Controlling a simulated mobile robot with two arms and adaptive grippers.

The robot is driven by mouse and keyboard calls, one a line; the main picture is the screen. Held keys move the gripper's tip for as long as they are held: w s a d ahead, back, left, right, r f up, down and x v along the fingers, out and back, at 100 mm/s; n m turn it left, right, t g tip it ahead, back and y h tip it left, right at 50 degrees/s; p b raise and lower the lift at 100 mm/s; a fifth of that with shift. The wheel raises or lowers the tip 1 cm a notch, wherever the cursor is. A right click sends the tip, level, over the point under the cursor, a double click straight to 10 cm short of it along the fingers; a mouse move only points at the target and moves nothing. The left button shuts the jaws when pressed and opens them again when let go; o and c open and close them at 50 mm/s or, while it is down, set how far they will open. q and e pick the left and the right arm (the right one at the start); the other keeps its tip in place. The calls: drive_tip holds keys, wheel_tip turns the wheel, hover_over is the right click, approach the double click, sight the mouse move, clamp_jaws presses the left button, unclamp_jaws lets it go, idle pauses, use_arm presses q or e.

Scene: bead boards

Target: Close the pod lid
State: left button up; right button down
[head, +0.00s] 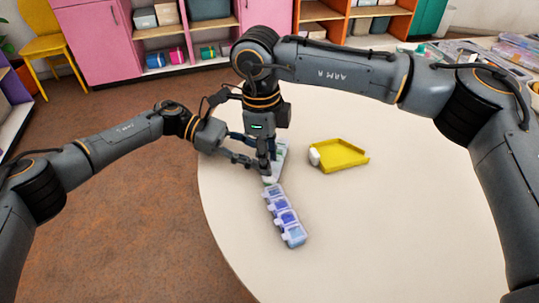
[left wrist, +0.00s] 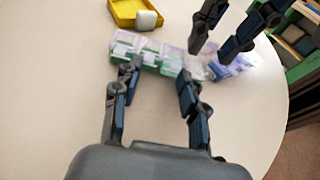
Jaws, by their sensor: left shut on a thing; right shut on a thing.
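A long pod strip (head: 285,215) with translucent compartments lies on the round table. Its near compartments look blue and purple and seem covered. Its far end is partly hidden by my grippers. In the left wrist view, the strip (left wrist: 160,62) shows green contents at one end and blue at the other. My left gripper (head: 250,162) reaches in from the left, its fingers (left wrist: 157,75) at the green part and closed on the strip. My right gripper (head: 266,172) points down at the strip's middle and is shut on it. The exact lid position is hidden.
A yellow tray (head: 345,163) with a white block (head: 314,156) at its left side stands right of the strip. Boxes and other items lie at the table's far right.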

drive_tip(key=h, duration=0.1)
drive_tip(key=a+h, duration=0.1)
drive_tip(key=f+g+h, duration=0.1)
drive_tip(key=shift+w+a+h, duration=0.25)
drive_tip(key=shift+h, duration=0.05)
drive_tip(key=c, duration=1)
unclamp_jaws()
drive_tip(key=shift+c, duration=0.2)
drive_tip(key=v, duration=1.2)
